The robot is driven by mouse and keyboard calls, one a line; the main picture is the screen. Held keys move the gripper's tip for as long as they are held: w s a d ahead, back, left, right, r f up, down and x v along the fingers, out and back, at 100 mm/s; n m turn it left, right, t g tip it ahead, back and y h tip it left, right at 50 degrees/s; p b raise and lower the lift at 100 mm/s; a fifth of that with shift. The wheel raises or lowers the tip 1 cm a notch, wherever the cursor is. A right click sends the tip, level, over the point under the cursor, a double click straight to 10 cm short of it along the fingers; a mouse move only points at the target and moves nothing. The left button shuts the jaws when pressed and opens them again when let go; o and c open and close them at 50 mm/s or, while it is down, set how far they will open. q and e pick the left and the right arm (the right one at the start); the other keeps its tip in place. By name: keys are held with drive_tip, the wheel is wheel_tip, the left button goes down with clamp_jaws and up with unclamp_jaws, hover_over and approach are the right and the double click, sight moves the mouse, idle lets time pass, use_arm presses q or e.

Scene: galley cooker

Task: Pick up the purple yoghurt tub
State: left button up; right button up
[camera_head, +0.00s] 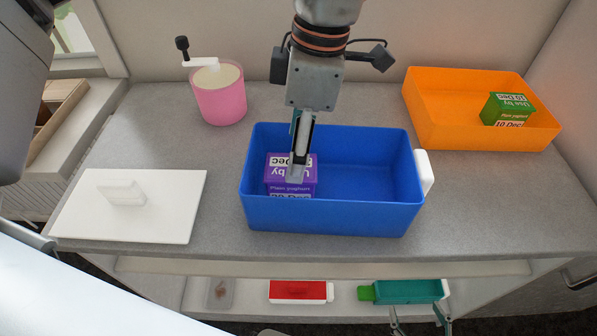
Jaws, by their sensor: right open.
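The purple yoghurt tub (275,179) stands inside the blue bin (335,217), at its left end. White label print shows on its top and its near side. The fingers hide part of the tub's label.
An orange tray (448,136) with a green tub (507,109) stands at the back right. A pink pot (221,101) with a crank handle is at the back left. A white lid (160,222) lies front left. The right front counter is clear. Red and teal containers sit on the shelf below.

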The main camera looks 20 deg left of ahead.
use_arm(q)
drive_tip(key=shift+a+f, duration=0.2)
drive_tip(key=shift+f, duration=0.1)
drive_tip(key=shift+s+a+f, duration=0.1)
drive_tip(key=shift+s+f, duration=0.1)
drive_tip(key=shift+f, duration=0.45)
drive_tip(key=f, duration=0.5)
drive_tip(key=shift+s+a+f+b, duration=0.15)
drive_tip(key=shift+a+f+b, duration=0.05)
drive_tip(key=shift+f+b, duration=0.2)
drive_tip(key=c, duration=1.4)
